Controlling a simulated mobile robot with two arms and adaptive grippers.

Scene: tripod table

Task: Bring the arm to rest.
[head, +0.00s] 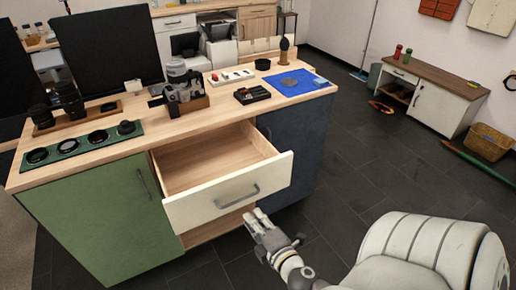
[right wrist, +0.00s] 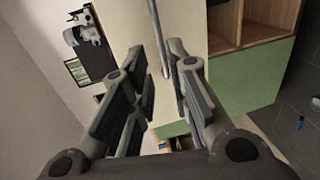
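My right gripper (head: 256,219) is in front of the open drawer (head: 228,205) in the head view, appearing just below its grey handle (head: 237,196). In the right wrist view the fingers of my right gripper (right wrist: 165,95) stand apart with nothing held between them. A grey bar handle (right wrist: 160,38) on a pale panel appears beyond the fingers; I cannot tell how far away it is. My left gripper is not in view.
The drawer sticks out from the workbench (head: 221,112) and looks empty inside. Camera gear, lenses and a blue mat (head: 297,84) lie on the worktop. A white cabinet (head: 432,108) stands farther back.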

